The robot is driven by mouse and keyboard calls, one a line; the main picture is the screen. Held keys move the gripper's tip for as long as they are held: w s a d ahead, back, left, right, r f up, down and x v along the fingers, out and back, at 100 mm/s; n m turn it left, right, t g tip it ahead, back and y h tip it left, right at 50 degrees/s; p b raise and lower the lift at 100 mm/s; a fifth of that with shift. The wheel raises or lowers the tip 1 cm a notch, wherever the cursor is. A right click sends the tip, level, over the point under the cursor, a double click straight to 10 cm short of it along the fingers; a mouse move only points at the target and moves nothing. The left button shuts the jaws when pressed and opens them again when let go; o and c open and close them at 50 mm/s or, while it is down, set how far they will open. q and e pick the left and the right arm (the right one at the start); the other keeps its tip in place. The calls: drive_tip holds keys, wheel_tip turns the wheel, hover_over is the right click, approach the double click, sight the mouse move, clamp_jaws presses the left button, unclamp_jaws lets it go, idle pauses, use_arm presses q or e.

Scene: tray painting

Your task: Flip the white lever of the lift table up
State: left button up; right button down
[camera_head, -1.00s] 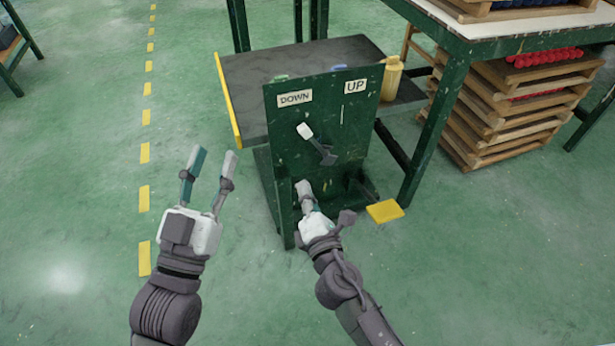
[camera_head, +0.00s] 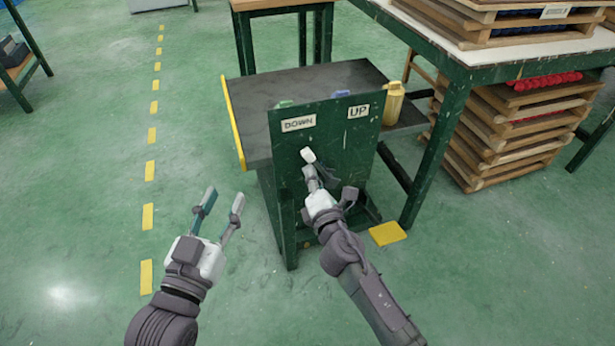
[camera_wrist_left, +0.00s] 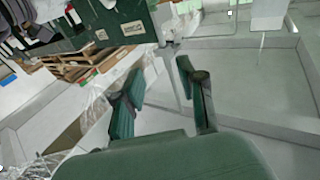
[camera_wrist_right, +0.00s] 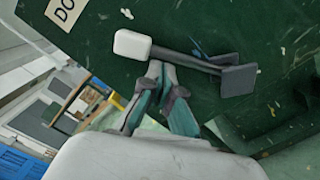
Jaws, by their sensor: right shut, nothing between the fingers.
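The lift table's green panel (camera_head: 345,130) carries a DOWN label (camera_head: 298,123) at left and an UP label (camera_head: 358,111) at right. The lever's white knob (camera_head: 307,155) points up and left, on the DOWN side. In the right wrist view the white knob (camera_wrist_right: 132,44) and its grey arm reach from a dark pivot block (camera_wrist_right: 238,80). My right gripper (camera_head: 310,174) is shut and empty, its tips just below the knob and lever arm; I cannot tell if they touch. My left gripper (camera_head: 224,200) is open and empty, off the panel to the left.
The dark tabletop (camera_head: 250,100) lies behind the panel, with a yellow container (camera_head: 393,103) at its right. A yellow pedal (camera_head: 387,233) is low at right. A workbench (camera_head: 455,95) with stacked wooden trays (camera_head: 480,150) stands right.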

use_arm(q)
drive_tip(key=shift+f, duration=0.1)
idle(0.3)
